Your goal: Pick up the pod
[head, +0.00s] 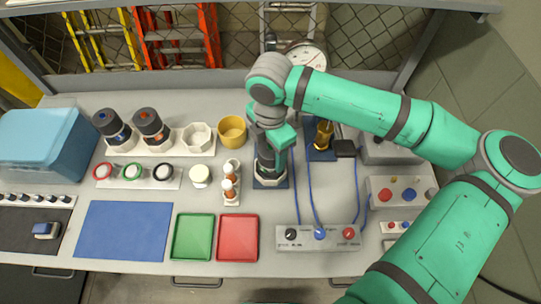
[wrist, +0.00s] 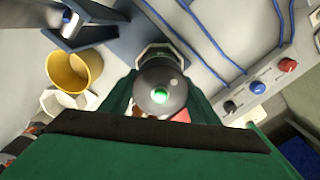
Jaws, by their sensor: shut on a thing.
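A dark grey, round pod (head: 265,163) stands in a pale many-sided holder (head: 270,181) on a blue pad, near the middle of the bench. In the wrist view the pod (wrist: 160,85) shows end-on, with a green light at its centre. My gripper (head: 276,135) is over it from above. The two green fingers (wrist: 160,100) lie on either side of the pod, shut on it. My gripper and wrist hide part of the pod in the head view. The pod looks upright, and I cannot tell whether it is clear of the holder.
Two other dark pods, one blue-topped (head: 107,124) and one orange-topped (head: 149,124), stand at the left in a rack. A yellow cup (head: 232,131) is left of my gripper. A control box (head: 318,238) with blue cables lies in front. A brass part (head: 323,133) stands to the right.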

